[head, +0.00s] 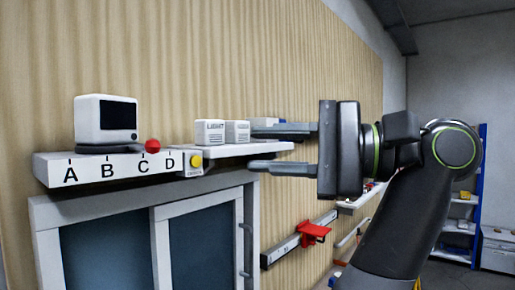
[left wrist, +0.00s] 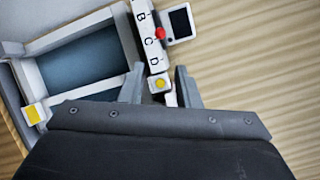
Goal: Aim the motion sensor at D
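The motion sensor (head: 100,120) is a white box with a dark front window. It sits on a dark base with a red ball knob (head: 152,146) on a white ledge lettered A to D (head: 60,172). The knob is close to the C mark, left of D. A yellow button (head: 196,161) is at the ledge's right end. The sensor also shows in the left wrist view (left wrist: 180,22). My left gripper (head: 252,148) is open, to the right of the sensor and apart from it, with no object gripped. My right gripper is not in view.
Small white boxes marked LIGHT (head: 210,132) stand on a white shelf (head: 225,150) beside the ledge. A sliding window or door frame (head: 150,205) is below. A rail with a red piece (head: 313,232) is on the wall at lower right. Blue shelving (head: 480,170) stands far right.

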